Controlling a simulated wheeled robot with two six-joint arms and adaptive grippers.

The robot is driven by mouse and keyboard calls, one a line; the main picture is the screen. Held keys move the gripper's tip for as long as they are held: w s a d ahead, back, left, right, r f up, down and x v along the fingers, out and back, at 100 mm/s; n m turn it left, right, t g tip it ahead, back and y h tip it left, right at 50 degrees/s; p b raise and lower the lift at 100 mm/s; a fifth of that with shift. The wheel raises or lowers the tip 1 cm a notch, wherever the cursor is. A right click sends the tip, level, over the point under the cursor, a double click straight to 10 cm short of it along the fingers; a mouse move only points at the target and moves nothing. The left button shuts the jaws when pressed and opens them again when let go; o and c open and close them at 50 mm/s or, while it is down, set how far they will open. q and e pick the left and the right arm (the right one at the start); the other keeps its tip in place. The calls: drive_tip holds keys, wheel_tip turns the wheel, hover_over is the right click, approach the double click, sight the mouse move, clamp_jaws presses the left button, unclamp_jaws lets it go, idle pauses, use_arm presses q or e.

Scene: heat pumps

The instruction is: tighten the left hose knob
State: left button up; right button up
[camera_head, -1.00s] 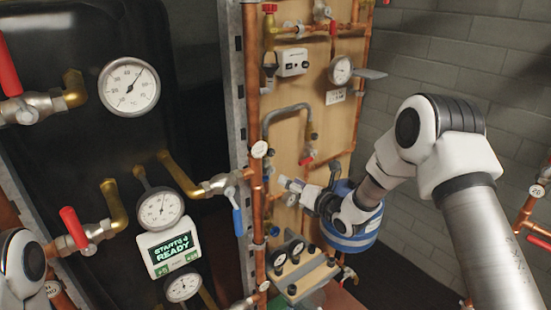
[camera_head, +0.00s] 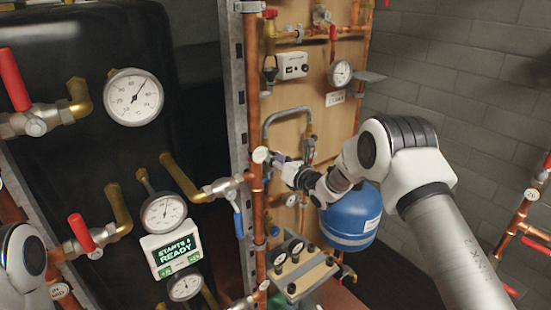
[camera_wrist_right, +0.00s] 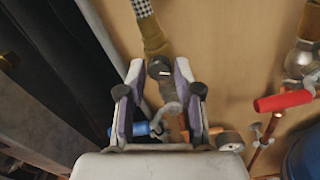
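The grey hose (camera_head: 285,113) arches on the wooden board in the head view, and its left lower end is hidden near my right gripper. In the right wrist view a patterned hose end (camera_wrist_right: 143,8) meets a brass fitting (camera_wrist_right: 155,38), with a dark round knob (camera_wrist_right: 159,68) below it. My right gripper (camera_wrist_right: 159,78) is open, its two fingers on either side of this knob with gaps visible. It also shows in the head view (camera_head: 282,166), in front of the board's left part. Only part of my left arm shows at the left edge; its gripper is out of view.
A copper pipe (camera_head: 256,190) with a metal post runs left of my right gripper. A red-handled valve (camera_wrist_right: 284,101) sits to the right in the wrist view. A blue tank (camera_head: 350,217) hangs below my right arm. Gauges (camera_head: 134,97) and valves fill the left.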

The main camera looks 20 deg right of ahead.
clamp_jaws()
drive_tip(key=shift+r+m+b, duration=0.1)
drive_tip(key=shift+m+b, duration=4.5)
drive_tip(key=shift+m, duration=10.8)
